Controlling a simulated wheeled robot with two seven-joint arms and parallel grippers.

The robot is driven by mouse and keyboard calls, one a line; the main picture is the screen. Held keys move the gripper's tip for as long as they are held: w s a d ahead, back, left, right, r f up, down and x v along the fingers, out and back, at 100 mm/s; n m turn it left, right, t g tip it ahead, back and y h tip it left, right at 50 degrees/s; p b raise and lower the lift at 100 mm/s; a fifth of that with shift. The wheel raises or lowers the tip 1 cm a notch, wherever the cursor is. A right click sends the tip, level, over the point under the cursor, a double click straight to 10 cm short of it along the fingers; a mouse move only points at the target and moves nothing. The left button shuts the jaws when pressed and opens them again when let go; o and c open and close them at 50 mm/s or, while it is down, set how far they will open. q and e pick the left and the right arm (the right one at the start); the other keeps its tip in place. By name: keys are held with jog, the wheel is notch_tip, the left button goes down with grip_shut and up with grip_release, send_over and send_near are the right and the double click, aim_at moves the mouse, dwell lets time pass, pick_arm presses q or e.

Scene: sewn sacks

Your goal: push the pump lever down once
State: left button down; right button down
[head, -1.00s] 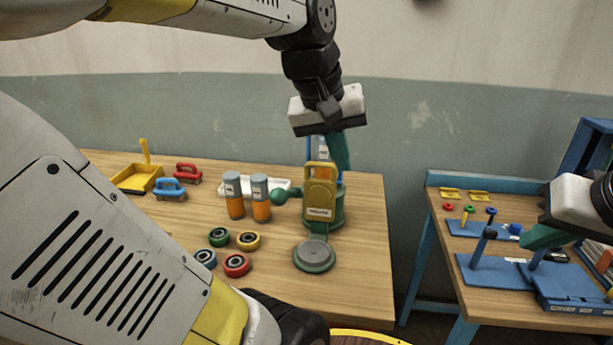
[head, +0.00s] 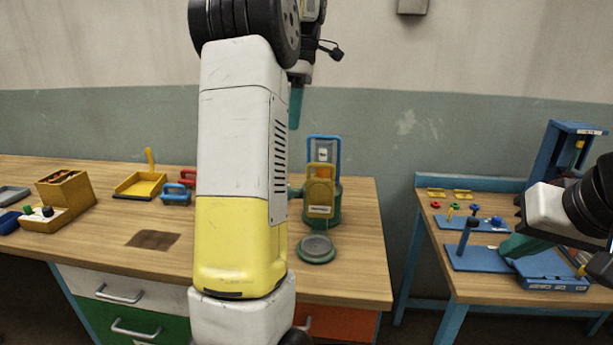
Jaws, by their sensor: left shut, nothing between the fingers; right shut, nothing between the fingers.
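The pump appears to be the green machine (head: 336,208) near the right end of the wooden table, with a round grey plate (head: 317,247) in front. A yellow handled piece (head: 320,191) and a blue handle (head: 324,147) stand at it and hide part of its body. Its lever is mostly hidden behind my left arm; only a bit of green shows beside the arm. My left gripper (head: 296,106) is shut and empty, pointing down above and slightly left of the machine, apart from it. My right gripper (head: 512,244) is shut and empty over the right-hand bench.
On the wooden table (head: 360,277) are a yellow dustpan (head: 139,186), a blue-handled brush (head: 176,194) and a yellow box (head: 66,193). The right bench (head: 472,285) holds blue fixtures (head: 478,257). A gap separates the two tables.

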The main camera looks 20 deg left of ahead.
dwell(0.3)
pick_arm(q)
send_near(292, 193)
jog(key=f, duration=0.1)
jog(key=a+f, duration=0.1)
jog(key=f, duration=0.1)
jog(key=a+f, duration=0.1)
jog(key=f, duration=0.1)
jog(key=shift+s+a+f, duration=0.15)
jog(key=shift+a+f, duration=0.05)
jog(key=shift+a, duration=0.05)
